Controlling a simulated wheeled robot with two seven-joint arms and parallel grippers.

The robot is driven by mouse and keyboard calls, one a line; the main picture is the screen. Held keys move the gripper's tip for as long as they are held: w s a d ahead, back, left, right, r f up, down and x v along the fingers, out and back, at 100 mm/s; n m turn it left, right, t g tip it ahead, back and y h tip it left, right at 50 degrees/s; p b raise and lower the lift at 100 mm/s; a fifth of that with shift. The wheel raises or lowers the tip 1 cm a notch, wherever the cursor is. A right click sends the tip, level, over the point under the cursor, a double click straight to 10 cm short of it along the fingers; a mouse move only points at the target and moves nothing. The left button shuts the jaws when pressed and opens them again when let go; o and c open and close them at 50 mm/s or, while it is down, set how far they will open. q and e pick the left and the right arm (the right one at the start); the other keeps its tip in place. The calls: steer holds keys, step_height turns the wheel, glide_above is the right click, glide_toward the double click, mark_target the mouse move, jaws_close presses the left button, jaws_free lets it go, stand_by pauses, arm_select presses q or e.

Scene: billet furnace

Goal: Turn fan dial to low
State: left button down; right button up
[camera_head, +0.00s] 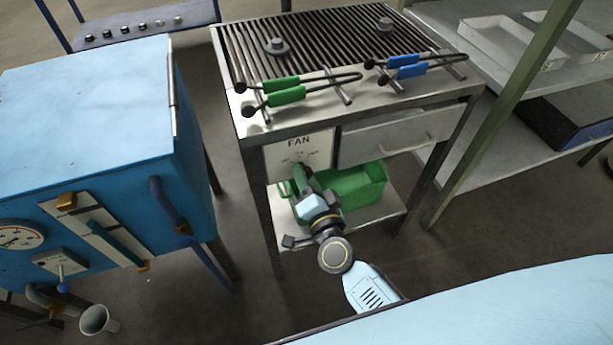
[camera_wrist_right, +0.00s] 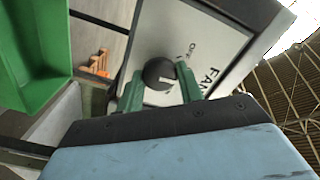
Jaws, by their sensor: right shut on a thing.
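The fan panel (camera_head: 312,150) is a pale plate marked FAN on the front of the grill-topped table, left of a drawer. My right gripper (camera_head: 300,172) reaches up to it and covers the dial in the head view. In the right wrist view the fan dial (camera_wrist_right: 159,74) is a dark round knob with a light pointer mark. The green fingers of my right gripper (camera_wrist_right: 158,82) stand on either side of it, shut on it. An OFF mark shows on the panel beside the dial; the other marks are too small to read. My left gripper is not in view.
A green bin (camera_head: 362,186) sits on the shelf below the panel, close to my right gripper. A blue furnace (camera_head: 95,110) stands at the left, with floor between.

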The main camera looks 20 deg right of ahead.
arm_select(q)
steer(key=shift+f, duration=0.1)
arm_select(e)
steer(key=shift+m, duration=0.4)
steer(key=o, duration=1)
arm_select(q)
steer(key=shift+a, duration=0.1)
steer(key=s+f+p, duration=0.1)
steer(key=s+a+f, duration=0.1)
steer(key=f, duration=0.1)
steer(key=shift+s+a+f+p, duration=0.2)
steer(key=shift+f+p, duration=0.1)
steer(key=shift+p, duration=0.1)
arm_select(e)
steer(key=s, duration=1.3)
steer(key=shift+s+d, duration=0.2)
